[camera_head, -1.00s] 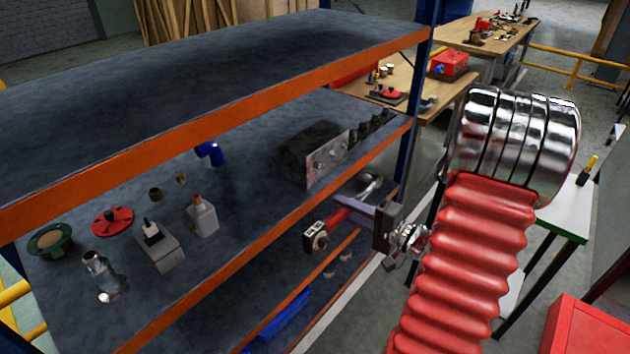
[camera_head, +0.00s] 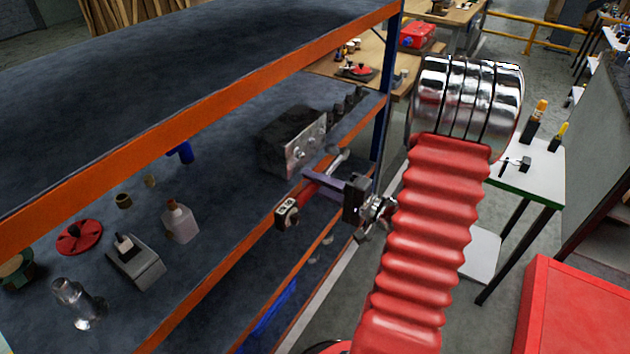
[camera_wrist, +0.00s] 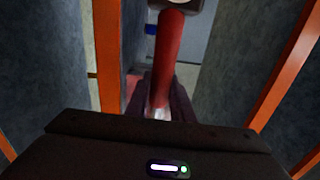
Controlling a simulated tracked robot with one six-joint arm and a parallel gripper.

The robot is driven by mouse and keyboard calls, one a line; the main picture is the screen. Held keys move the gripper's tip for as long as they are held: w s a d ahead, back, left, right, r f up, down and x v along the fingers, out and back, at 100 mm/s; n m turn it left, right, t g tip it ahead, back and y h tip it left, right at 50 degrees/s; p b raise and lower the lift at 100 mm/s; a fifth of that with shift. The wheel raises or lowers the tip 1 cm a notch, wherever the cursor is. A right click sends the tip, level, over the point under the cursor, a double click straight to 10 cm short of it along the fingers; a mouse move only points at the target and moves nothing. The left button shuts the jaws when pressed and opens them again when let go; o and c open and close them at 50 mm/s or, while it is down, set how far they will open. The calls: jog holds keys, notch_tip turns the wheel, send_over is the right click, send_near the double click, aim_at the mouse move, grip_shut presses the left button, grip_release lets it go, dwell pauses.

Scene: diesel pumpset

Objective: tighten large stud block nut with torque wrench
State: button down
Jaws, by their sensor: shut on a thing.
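The torque wrench, with a red handle (camera_head: 307,190), a dark squarish head (camera_head: 287,212) and a silvery part, is in my gripper (camera_head: 316,179). My gripper is shut on it in front of the shelf's orange edge. In the wrist view the red handle (camera_wrist: 167,55) runs up from between the dark fingers (camera_wrist: 160,105) to the head at the top edge. The stud block (camera_head: 292,142) is a dark block with a grey metal face on the middle shelf, behind and above the wrench, apart from it. Small bright bumps show on its face; the large nut cannot be told apart.
The middle shelf (camera_head: 225,215) also holds a red disc part (camera_head: 79,237), a glass-like jar (camera_head: 76,303), a grey box (camera_head: 135,262) and a bottle (camera_head: 180,222). Orange beams and a blue post (camera_head: 387,85) bound the shelf. A white table (camera_head: 530,170) and red cabinet (camera_head: 575,310) stand right.

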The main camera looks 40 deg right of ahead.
jog(key=shift+w+d+f+n, duration=0.2)
jog(key=shift+w+f+n, duration=0.55)
jog(key=shift+f+n, duration=0.55)
jog(key=shift+w+d+f+n, duration=0.15)
jog(key=shift+w+f+n, duration=0.65)
jog(key=shift+f+n, duration=0.5)
jog(key=shift+w+d+f+n, duration=0.2)
jog(key=shift+w+f+n, duration=0.7)
jog(key=shift+f, duration=0.7)
jog(key=shift+w+d+f+n, duration=0.15)
jog(key=shift+d+f+n, duration=0.25)
jog(key=shift+f+n, duration=0.15)
jog(key=shift+w+d+f+n, duration=0.15)
jog(key=shift+d+f+n, duration=0.2)
jog(key=shift+f+n, duration=0.15)
jog(key=shift+w+a+r, duration=0.1)
jog(key=shift+w, duration=0.05)
jog(key=shift+v, duration=2.55)
